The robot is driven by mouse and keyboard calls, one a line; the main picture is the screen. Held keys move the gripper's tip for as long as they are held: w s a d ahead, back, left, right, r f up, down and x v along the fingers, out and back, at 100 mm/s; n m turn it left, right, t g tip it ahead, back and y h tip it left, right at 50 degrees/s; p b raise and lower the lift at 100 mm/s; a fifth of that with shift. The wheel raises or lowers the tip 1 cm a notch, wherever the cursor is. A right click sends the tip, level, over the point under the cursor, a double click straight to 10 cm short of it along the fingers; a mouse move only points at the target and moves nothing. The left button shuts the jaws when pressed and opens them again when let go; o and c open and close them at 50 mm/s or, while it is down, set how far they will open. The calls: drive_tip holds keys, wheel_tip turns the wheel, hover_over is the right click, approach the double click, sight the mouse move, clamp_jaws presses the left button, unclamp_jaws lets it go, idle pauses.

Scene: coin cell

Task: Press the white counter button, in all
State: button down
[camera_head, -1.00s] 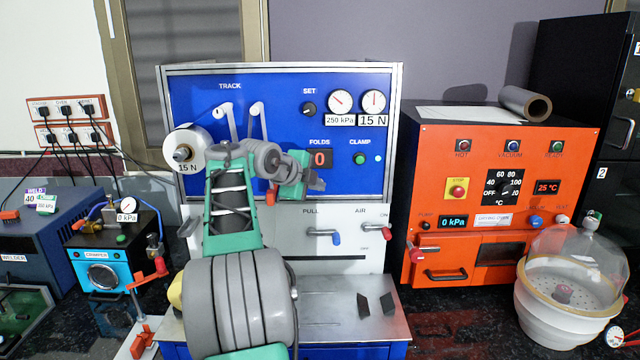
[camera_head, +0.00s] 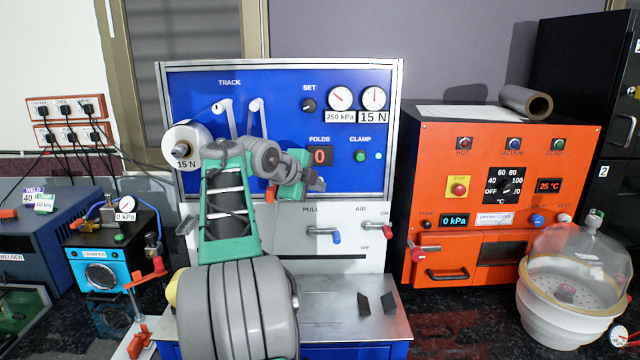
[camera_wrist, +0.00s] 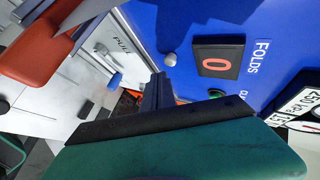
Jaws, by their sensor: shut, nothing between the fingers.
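The fold counter display (camera_head: 320,157) reads 0 on the blue panel, under the label FOLDS. It also shows in the wrist view (camera_wrist: 217,61). A small whitish round button (camera_wrist: 170,59) sits beside the display in the wrist view, on the side away from the FOLDS label; I take it to be the counter button. In the head view my gripper hides that spot. My gripper (camera_head: 318,184) is shut and empty, in front of the panel just below the display. Its dark fingertips (camera_wrist: 157,92) appear close to the button but apart from it in the picture.
A green clamp button (camera_head: 360,156) is right of the display. The blue-tipped PULL lever (camera_head: 325,234) and red-tipped AIR lever (camera_head: 375,228) stick out below. A white roll (camera_head: 187,145) hangs left of my arm. An orange oven (camera_head: 470,220) stands to the right.

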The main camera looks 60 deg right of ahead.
drive_tip(key=a+b, duration=0.1)
drive_tip(key=s+a+b, duration=0.1)
drive_tip(key=a, duration=0.1)
drive_tip(key=s+a+b, duration=0.1)
drive_tip(key=b, duration=0.1)
drive_tip(key=shift+s+a, duration=0.1)
drive_tip(key=shift+a, duration=0.15)
idle(0.6)
